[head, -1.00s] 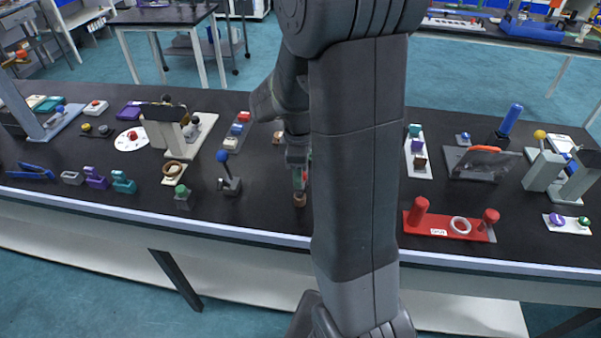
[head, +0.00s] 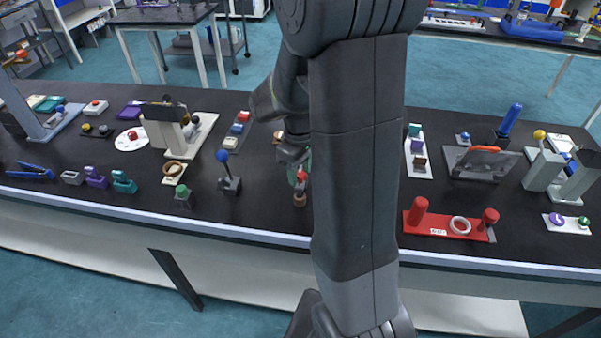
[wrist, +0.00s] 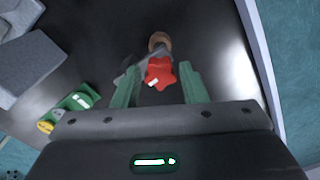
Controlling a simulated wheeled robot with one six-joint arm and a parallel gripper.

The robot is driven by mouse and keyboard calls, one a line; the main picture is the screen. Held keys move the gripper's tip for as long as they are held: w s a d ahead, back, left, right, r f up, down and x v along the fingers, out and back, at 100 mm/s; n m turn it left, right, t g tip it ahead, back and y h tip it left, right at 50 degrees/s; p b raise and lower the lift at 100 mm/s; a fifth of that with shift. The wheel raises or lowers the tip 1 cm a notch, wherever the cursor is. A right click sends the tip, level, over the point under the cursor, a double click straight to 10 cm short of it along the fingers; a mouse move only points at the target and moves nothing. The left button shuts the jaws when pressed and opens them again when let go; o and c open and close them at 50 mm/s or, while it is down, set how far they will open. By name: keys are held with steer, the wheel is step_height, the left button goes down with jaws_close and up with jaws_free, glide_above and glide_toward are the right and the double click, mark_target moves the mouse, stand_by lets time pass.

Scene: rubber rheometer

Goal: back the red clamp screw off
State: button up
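The red clamp screw has a lobed, star-shaped knob (wrist: 160,74), seen in the wrist view between my two green fingers. In the head view the red knob (head: 301,177) shows just below my gripper, above a small brown round part (head: 300,199). That brown part also shows beyond the knob in the wrist view (wrist: 158,40). My gripper (wrist: 158,80) is open, with a gap on each side of the knob. In the head view my gripper (head: 297,163) is partly hidden by my arm. The clamp's body is mostly hidden.
A blue-knobbed lever (head: 230,180) and a green-knobbed block (head: 183,197) stand to the left. A red base with two posts (head: 440,222) lies to the right, beyond my arm. The bench's front edge (head: 270,238) is close.

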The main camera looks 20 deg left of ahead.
steer(key=c, duration=0.6)
steer(key=shift+o, duration=0.2)
steer(key=n, duration=0.4)
steer(key=shift+n, duration=0.4)
steer(key=shift+n, duration=0.5)
steer(key=n, duration=0.3)
steer(key=shift+n, duration=0.3)
steer(key=shift+n, duration=0.8)
steer(key=n, duration=0.2)
steer(key=shift+n, duration=0.4)
